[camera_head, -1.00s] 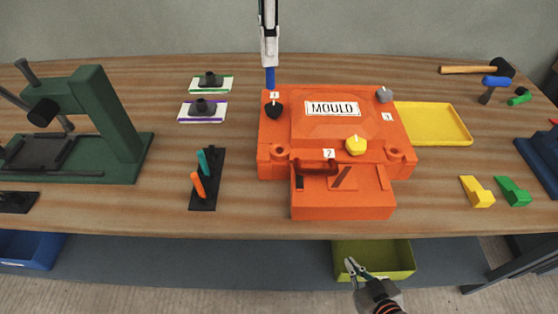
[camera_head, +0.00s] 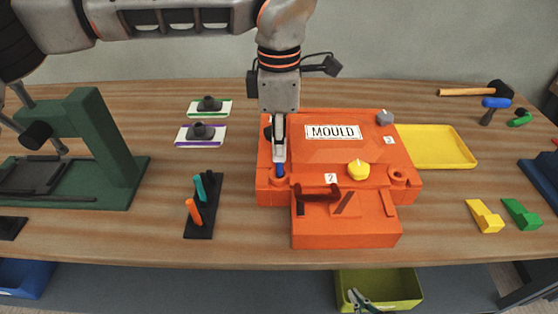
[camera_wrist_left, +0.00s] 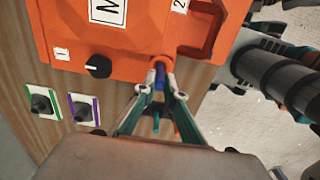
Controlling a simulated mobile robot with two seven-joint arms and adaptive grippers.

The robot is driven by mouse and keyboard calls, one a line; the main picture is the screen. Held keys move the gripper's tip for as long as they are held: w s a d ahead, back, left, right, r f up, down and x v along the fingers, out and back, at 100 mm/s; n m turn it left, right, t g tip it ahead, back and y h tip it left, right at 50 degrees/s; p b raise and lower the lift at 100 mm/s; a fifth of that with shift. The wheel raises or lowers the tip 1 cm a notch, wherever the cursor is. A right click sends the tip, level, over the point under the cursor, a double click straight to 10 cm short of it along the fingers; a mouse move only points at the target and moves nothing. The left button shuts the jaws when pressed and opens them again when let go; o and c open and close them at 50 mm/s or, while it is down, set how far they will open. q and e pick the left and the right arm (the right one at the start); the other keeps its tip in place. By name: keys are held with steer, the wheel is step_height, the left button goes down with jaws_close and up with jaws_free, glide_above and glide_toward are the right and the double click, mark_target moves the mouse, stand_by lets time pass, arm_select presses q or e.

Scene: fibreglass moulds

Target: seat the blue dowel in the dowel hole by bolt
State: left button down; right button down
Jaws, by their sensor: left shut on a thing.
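The blue dowel (camera_head: 281,169) stands roughly upright at the front left corner of the orange mould (camera_head: 375,140). My left gripper (camera_head: 279,157) is shut on its upper part. In the left wrist view the dowel (camera_wrist_left: 160,76) sits between the fingertips (camera_wrist_left: 158,90), with its far end at the mould's corner. The hole there is hidden, so I cannot tell how deep the dowel is. The front right dowel hole (camera_head: 397,175) is empty. Bolts are black (camera_wrist_left: 98,66), yellow (camera_head: 358,170) and grey (camera_head: 385,117). My right gripper (camera_head: 359,299) hangs open below the table front.
A black rack (camera_head: 203,215) with teal and orange pegs stands left of the mould. A green press (camera_head: 110,145) is further left. A yellow tray (camera_head: 440,145) lies right, with yellow and green wedges (camera_head: 485,216) in front. An olive bin (camera_head: 405,290) is below.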

mark_target(279, 174)
arm_select(q)
steer(key=shift+f, duration=2.15)
steer(key=shift+f, duration=0.15)
steer(key=c, duration=2.1)
jaws_free()
step_height(279, 174, up, 12)
steer(key=shift+r, duration=0.2)
steer(key=shift+p, duration=0.3)
